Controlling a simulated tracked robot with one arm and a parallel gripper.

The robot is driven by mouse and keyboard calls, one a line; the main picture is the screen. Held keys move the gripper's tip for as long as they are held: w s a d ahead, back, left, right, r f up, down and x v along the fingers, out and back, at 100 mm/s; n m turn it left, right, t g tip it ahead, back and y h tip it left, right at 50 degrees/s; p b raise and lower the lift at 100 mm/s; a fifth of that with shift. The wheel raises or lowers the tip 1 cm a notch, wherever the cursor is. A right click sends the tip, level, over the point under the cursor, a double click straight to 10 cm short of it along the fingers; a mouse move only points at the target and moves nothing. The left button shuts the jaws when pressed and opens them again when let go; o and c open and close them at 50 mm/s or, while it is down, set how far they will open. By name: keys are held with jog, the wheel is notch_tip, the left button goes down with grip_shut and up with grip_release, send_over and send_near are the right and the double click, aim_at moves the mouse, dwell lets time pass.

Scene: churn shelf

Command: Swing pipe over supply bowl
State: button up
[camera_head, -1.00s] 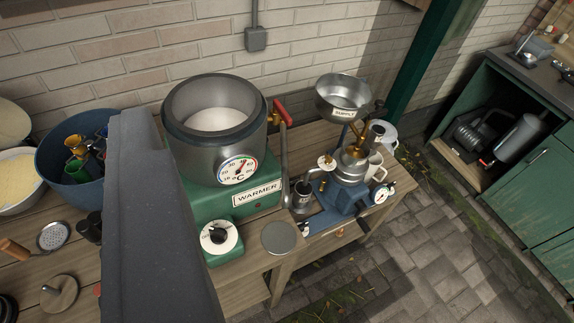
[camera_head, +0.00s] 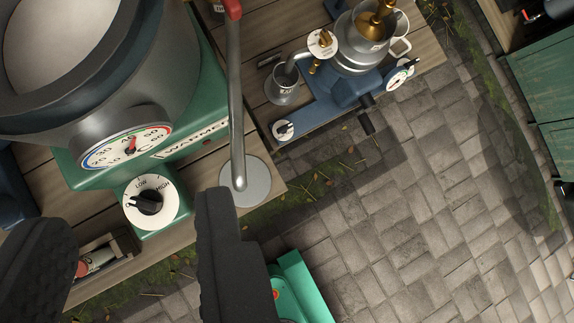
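The grey metal pipe (camera_head: 236,110) runs down from the red valve handle (camera_head: 232,8) beside the warmer pot (camera_head: 120,60). The separator (camera_head: 355,50) stands right of the pipe.
The warmer's white dial (camera_head: 150,203) is between my fingers in the picture. A small metal cup (camera_head: 282,88) stands right of the pipe, near the separator's blue base (camera_head: 330,105). Open paving (camera_head: 420,220) lies to the right.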

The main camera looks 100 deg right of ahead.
jog(key=m+g+p, duration=0.1)
jog(key=g+p, duration=0.1)
jog(key=p, duration=0.2)
send_near(235, 130)
jog(key=shift+y, duration=0.3)
jog(key=x, duration=0.2)
jog(key=p+x, duration=0.1)
jog(key=x, duration=0.2)
jog(key=p+x, duration=0.1)
jog(key=x, duration=0.2)
jog(key=shift+d, duration=0.4)
grip_shut()
jog(key=shift+a, duration=0.2)
jog(key=shift+f, duration=0.1)
